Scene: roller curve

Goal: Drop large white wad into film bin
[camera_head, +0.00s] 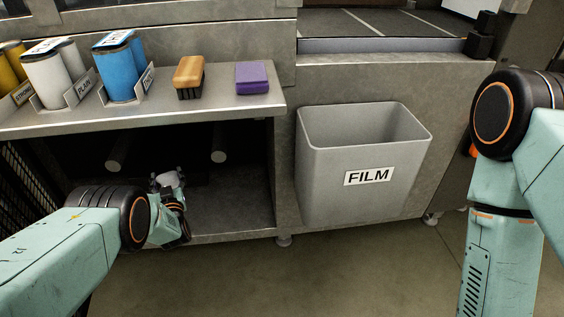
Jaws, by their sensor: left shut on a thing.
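The film bin (310,168) is a grey, open-topped bin with a white FILM label on its front. It stands upright right of the shelf, and I see no contents through its opening. My left gripper (170,186) is low at the left, in front of the open lower shelf and well left of the bin. It is shut on a small whitish lump, the white wad (167,179), partly hidden by the gripper. My right arm comes down the right edge, and its gripper is out of the picture.
The shelf top (225,106) holds a white roll (48,82), a blue roll (116,72), a wooden brush (189,75) and a purple block (252,79). The shelf's front edge lies above my left gripper. Bare floor (330,270) lies in front of the bin.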

